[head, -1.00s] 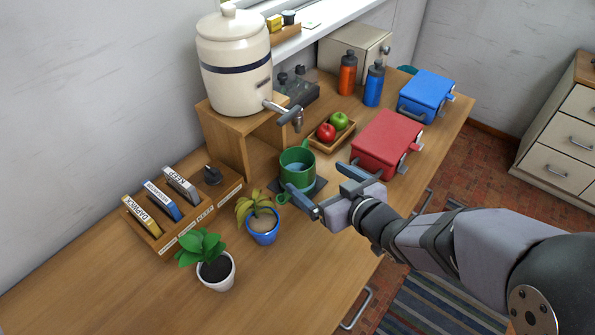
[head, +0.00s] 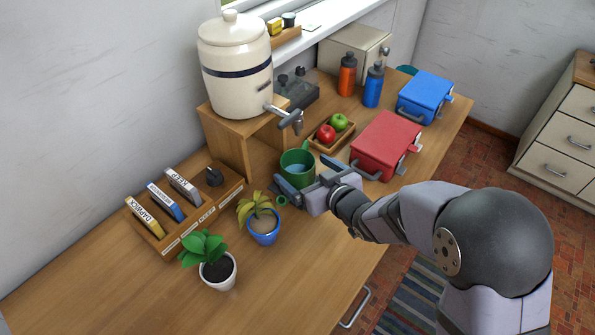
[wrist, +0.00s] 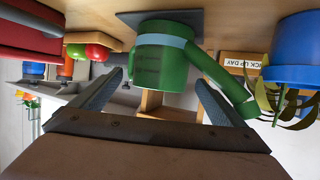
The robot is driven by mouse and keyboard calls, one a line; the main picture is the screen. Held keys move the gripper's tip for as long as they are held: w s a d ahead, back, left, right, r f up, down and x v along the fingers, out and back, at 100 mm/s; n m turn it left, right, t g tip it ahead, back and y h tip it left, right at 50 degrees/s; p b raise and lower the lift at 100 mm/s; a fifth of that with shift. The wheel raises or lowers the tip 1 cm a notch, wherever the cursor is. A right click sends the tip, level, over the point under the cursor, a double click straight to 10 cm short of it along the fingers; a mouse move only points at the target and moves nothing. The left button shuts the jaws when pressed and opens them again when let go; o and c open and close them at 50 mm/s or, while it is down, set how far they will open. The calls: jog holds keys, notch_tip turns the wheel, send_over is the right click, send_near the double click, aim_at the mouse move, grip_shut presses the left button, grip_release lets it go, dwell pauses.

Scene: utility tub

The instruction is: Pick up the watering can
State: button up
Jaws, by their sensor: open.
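The green watering can (head: 297,165) stands upright on a dark square mat (wrist: 128,18), in front of the stoneware dispenser. Light blue water shows in its open top. In the wrist view, which is upside down, the can (wrist: 163,65) sits ahead between the fingers, with its long green spout slanting out past the right finger. My gripper (head: 306,174) is open and empty at the can's near side. Its fingers are spread to either side of the body, and I cannot tell whether either touches. The can's lower near side is hidden by my gripper in the head view.
The dispenser (head: 235,65) with its tap (head: 290,118) stands behind the can. A blue potted plant (head: 263,230) is close on the left, a white-potted plant (head: 217,272) beyond it. A fruit tray (head: 332,138) and red case (head: 386,145) lie to the right. The front-left tabletop is clear.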

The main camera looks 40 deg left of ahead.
aim_at(299, 162)
jog(key=shift+p+x, duration=0.7)
jog(key=shift+x, duration=1.4)
jog(key=shift+f, duration=0.1)
jog(key=c, duration=1.5)
jog(key=shift+r, duration=0.2)
jog(key=shift+r+b, duration=0.35)
jog(key=shift+r, duration=0.3)
notch_tip(299, 162, up, 2)
jog(key=shift+r+b, duration=0.1)
jog(key=shift+b, duration=0.3)
jog(key=s+d+b, duration=0.1)
jog(key=s+d, duration=0.1)
jog(key=d, duration=0.3)
jog(key=s+d+b, duration=0.2)
jog(key=d, duration=0.4)
jog(key=s+d+b, duration=0.1)
jog(key=s+d, duration=0.2)
jog(key=d, duration=0.2)
jog(key=shift+d, duration=0.35)
